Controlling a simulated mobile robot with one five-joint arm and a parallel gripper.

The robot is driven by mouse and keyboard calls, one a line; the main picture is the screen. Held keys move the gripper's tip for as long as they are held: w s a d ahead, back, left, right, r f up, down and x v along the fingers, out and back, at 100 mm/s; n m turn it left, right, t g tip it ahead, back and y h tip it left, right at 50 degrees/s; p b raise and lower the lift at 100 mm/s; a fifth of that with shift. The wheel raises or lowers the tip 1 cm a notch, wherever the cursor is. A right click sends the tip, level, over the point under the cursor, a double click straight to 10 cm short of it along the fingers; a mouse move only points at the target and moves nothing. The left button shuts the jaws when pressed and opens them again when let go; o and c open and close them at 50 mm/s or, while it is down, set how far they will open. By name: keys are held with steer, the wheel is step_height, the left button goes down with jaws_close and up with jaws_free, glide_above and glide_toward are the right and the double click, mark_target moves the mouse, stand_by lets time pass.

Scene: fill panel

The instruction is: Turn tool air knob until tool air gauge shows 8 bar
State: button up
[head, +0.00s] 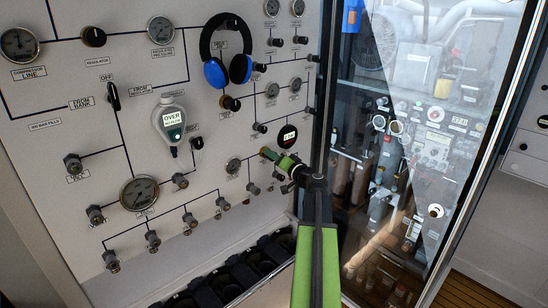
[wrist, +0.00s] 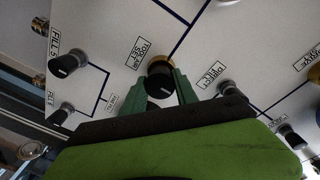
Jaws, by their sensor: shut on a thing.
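The tool air knob (wrist: 160,82) is black with a brass-coloured collar, and the label beside it reads "TOOL AIR SET". My gripper (wrist: 162,92) has its green fingers on both sides of the knob, closed on it. In the head view my gripper (head: 267,154) reaches the panel and hides most of the knob. A round black gauge (head: 287,136) with a pale display sits just above the gripper; its reading is too small to tell. I cannot tell for certain which one is the tool air gauge.
The panel (head: 60,140) carries other knobs, gauges and fill fittings around my gripper. Blue headphones (head: 227,50) and a white hanging device (head: 170,122) are at upper left. A glass door (head: 400,120) stands close to the right of my arm.

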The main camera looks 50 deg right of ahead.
steer(key=shift+m, duration=1)
jaws_close()
steer(key=shift+m+p, duration=0.4)
steer(key=shift+m, duration=0.8)
steer(key=shift+f, duration=0.1)
steer(key=o, duration=1.2)
jaws_free()
steer(key=shift+s, duration=0.1)
steer(key=shift+c, duration=0.2)
